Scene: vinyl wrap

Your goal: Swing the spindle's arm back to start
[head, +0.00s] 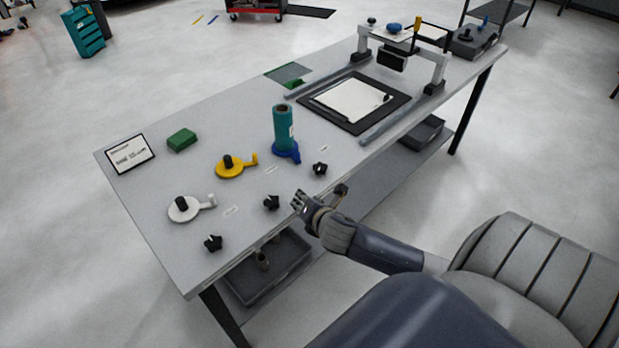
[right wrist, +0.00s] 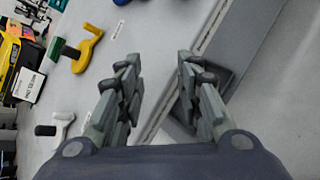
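Three spindles with side arms stand along the table. The white one (head: 184,209) and the yellow one (head: 231,168) have bare dark posts. The blue one (head: 287,151) carries an upright teal roll (head: 283,128). The white and yellow arms point right in the head view; the blue arm's direction is unclear. My right gripper (head: 299,203) is at the table's front edge, beside a black star knob (head: 271,202), apart from the spindles. In the right wrist view its fingers (right wrist: 158,66) are spread and empty, with the yellow spindle (right wrist: 88,48) and white spindle (right wrist: 60,127) to the left. My left gripper is out of view.
Black star knobs (head: 213,243) lie along the front edge, with another near the blue spindle (head: 320,169). A green block (head: 182,140) and a sign (head: 130,154) are at the back left. A gantry (head: 404,62) stands over a black mat (head: 325,106) at right.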

